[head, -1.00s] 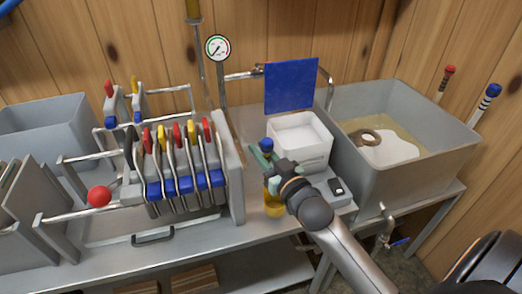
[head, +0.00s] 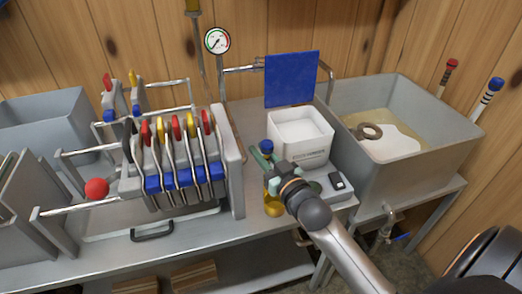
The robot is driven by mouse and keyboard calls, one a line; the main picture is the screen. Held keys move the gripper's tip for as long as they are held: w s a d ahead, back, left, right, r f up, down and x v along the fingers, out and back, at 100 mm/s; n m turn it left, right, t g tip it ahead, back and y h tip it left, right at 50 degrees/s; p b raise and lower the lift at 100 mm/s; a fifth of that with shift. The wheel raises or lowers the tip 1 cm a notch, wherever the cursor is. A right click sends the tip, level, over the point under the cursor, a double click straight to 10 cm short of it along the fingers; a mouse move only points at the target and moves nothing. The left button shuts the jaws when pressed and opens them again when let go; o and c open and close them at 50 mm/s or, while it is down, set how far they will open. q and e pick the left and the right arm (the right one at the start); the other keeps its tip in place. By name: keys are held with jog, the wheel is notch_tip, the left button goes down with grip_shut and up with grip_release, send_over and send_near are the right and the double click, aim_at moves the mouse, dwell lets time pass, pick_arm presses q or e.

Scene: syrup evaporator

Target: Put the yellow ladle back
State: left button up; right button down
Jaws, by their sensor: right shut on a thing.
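My right gripper (head: 270,172) comes in from the lower right, over the bench beside the white box. It is shut on a narrow upright thing with a dark blue top and a yellow lower end (head: 274,209). The gripper hides the middle of this thing, so I cannot tell whether it is the yellow ladle. My left gripper is not in view.
A white box (head: 302,150) stands right of the gripper, below a blue panel (head: 291,80). A grey basin (head: 425,170) with pale liquid and a brown ring (head: 368,131) is farther right. A red ball-ended bar (head: 97,188) juts out at left. The bench front is partly clear.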

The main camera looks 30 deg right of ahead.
jog(key=c, duration=0.7)
grip_release()
jog(key=shift+c, duration=0.2)
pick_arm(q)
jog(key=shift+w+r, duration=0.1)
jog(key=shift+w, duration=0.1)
pick_arm(e)
jog(key=shift+o, duration=0.7)
jog(key=o, duration=0.5)
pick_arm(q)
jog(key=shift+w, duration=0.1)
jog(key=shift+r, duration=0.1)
pick_arm(e)
jog(key=shift+s, duration=0.1)
pick_arm(q)
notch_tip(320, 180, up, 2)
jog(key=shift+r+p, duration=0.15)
jog(key=shift+p, duration=1.1)
pick_arm(e)
jog(key=s, duration=0.8)
